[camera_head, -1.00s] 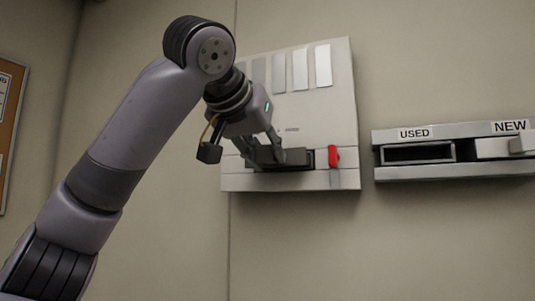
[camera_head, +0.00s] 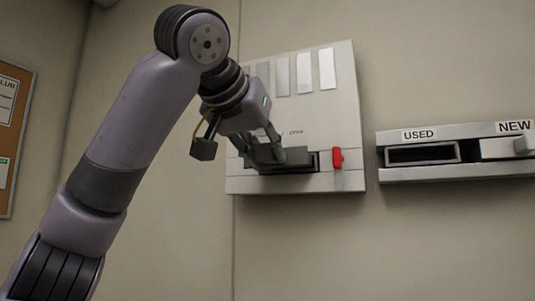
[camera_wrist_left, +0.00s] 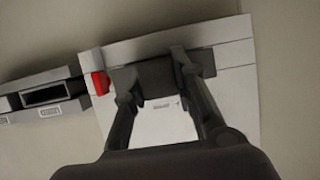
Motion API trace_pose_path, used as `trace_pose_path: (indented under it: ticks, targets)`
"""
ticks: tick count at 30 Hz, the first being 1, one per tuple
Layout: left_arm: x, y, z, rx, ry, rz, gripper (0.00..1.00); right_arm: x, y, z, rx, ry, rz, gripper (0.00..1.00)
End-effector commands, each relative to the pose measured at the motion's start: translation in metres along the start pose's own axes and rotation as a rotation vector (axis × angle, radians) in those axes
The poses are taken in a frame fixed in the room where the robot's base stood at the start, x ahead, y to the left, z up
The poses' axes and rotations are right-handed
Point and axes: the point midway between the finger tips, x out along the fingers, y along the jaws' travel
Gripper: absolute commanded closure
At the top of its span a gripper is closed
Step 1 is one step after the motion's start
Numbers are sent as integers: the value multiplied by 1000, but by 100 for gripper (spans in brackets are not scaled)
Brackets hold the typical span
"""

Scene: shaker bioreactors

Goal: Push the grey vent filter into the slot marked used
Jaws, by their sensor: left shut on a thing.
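The grey vent filter (camera_wrist_left: 157,80) is a dark grey block at the front of a pale wall unit (camera_head: 345,100). My left gripper (camera_head: 264,154) is shut on it; the fingers close on its two ends in the left wrist view (camera_wrist_left: 163,76). How far the filter sits inside the unit's dark opening is hard to tell. The slot marked used (camera_head: 421,153) is an empty dark rectangular recess in a wall rack to the right, apart from the gripper; it also shows in the left wrist view (camera_wrist_left: 48,94). My right gripper is not in view.
A red lever (camera_head: 338,158) stands just right of the filter on the unit. The wall rack (camera_head: 455,175) also has a part labelled NEW holding a light-coloured block (camera_head: 505,148). Bare wall separates unit and rack by a narrow gap. A notice board (camera_head: 12,140) hangs far left.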

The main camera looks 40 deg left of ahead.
Motion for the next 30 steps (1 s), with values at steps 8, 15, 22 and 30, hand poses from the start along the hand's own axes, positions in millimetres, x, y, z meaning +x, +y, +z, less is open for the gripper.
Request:
trace_pose_path:
  ticks: [8, 15, 22, 30]
  targets:
    - [-2, 0, 1, 0, 0, 0, 100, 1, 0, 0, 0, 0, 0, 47]
    - [-5, 0, 2, 0, 1, 0, 100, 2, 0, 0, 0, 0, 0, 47]
    - [-16, 0, 7, 0, 2, 1, 100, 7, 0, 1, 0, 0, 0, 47]
    - [-29, 0, 13, 0, 1, 1, 100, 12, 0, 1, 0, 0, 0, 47]
